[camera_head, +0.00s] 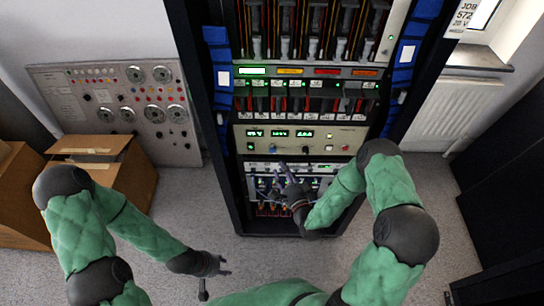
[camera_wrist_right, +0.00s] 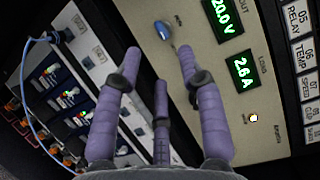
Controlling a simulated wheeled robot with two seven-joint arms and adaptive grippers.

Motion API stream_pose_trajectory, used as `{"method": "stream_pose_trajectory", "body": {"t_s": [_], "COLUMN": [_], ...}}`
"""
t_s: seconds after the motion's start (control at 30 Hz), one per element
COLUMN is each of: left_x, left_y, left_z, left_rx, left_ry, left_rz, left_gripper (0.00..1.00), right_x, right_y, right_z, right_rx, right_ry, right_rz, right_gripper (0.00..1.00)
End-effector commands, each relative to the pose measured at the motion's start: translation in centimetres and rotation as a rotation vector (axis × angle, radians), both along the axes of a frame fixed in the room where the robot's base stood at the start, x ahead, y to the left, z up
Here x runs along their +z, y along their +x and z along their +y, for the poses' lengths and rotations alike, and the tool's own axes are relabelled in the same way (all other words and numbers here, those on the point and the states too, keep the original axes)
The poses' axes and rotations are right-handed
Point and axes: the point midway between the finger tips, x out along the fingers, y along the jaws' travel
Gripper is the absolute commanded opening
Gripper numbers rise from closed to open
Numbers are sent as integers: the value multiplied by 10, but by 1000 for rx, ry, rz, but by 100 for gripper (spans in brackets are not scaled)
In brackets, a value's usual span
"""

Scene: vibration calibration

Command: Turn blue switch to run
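The blue switch (camera_wrist_right: 162,30) is a small rounded knob on a beige panel in the right wrist view. In the head view the beige panel (camera_head: 340,138) is at mid-height in the rack, and the switch is too small there to read its position. My right gripper (camera_head: 283,171) is in front of the rack, just below this panel. In the right wrist view its purple fingers (camera_wrist_right: 160,62) are spread and empty. The switch shows beyond the gap between the two upper fingertips, apparently apart from them. My left gripper (camera_head: 226,265) is low over the floor, empty, its fingers apparently apart.
The panel's green displays (camera_wrist_right: 240,70) read 20.0 V and 2.6 A in the wrist view. A panel with toggles and a blue cable (camera_wrist_right: 30,95) lies beside it. Cardboard boxes (camera_head: 130,185) and a grey control panel (camera_head: 120,110) stand left of the rack. Carpet is clear in front.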

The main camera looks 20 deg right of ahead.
Motion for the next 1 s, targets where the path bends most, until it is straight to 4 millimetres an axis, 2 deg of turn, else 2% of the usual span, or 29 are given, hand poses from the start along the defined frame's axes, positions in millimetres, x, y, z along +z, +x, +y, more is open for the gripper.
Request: {"method": "stream_pose_trajectory", "body": {"t_s": [0.2, 0.4, 0.6, 0.87, 0.97, 1.0], "left_x": [-8, -12, -13, -13, -13, -13], "left_y": [0, 0, 0, 0, 0, 0], "left_z": [0, 0, 0, 0, 0, 0], "left_rx": [1, 1, 1, 1, 1, 1], "left_ry": [0, 0, 0, 0, 0, 0], "left_rz": [0, 0, -1, -1, -1, -1], "left_gripper": [40, 40, 40, 40, 40, 40], "right_x": [-1, -1, -1, 0, 0, 0], "right_y": [40, 66, 77, 77, 77, 77], "right_z": [6, 9, 9, 9, 9, 9], "right_rx": [3, 3, 1, 1, 1, 1], "right_ry": [-3, -2, -2, -2, -2, -2], "right_rz": [-1, 0, 2, 2, 2, 2], "right_gripper": [40, 40, 40, 40, 14, 3]}}
